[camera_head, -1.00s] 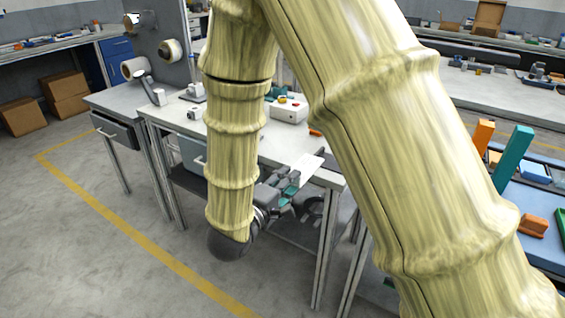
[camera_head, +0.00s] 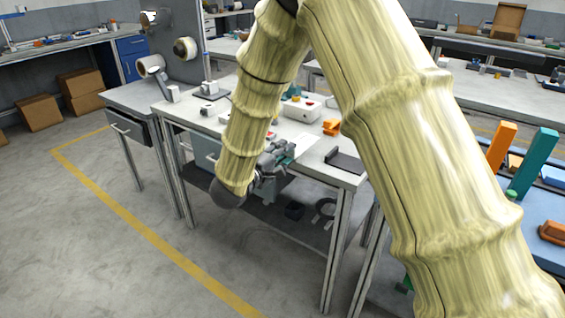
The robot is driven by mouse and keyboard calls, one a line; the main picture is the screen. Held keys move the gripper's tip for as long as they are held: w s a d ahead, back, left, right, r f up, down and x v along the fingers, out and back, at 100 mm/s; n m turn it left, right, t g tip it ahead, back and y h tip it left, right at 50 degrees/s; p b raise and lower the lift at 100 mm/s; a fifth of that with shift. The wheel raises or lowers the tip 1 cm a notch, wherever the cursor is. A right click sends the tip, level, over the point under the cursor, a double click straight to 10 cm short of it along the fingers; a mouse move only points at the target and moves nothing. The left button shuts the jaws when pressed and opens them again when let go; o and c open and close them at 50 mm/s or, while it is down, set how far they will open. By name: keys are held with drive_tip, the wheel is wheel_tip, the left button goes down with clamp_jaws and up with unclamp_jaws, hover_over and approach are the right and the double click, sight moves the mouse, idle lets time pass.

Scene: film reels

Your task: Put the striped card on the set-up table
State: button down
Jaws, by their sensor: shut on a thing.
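My gripper (camera_head: 284,153) is at the front edge of the white-topped table (camera_head: 316,165) in the middle of the view. It is shut on a pale, thin, flat piece (camera_head: 304,145), which appears to be the card. The card juts to the right from the fingertips, over the tabletop. No stripes can be made out at this size. I cannot tell whether the card touches the top or hangs just above it. My own arm hides part of the table and of the gripper.
A white box with buttons (camera_head: 302,108), an orange object (camera_head: 331,127) and a dark angled stand (camera_head: 345,160) are on the table behind and right of the gripper. Orange (camera_head: 501,146) and teal (camera_head: 532,163) uprights stand on a blue-topped surface at right.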

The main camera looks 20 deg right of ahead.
drive_tip(key=f, duration=0.1)
drive_tip(key=w+f, duration=0.1)
drive_tip(key=f, duration=0.1)
drive_tip(key=shift+w+f+b, duration=0.25)
drive_tip(key=shift+f+b, duration=0.05)
drive_tip(key=shift+b, duration=0.05)
drive_tip(key=c, duration=1.1)
unclamp_jaws()
drive_tip(key=p+v, duration=0.1)
drive_tip(key=v, duration=1.1)
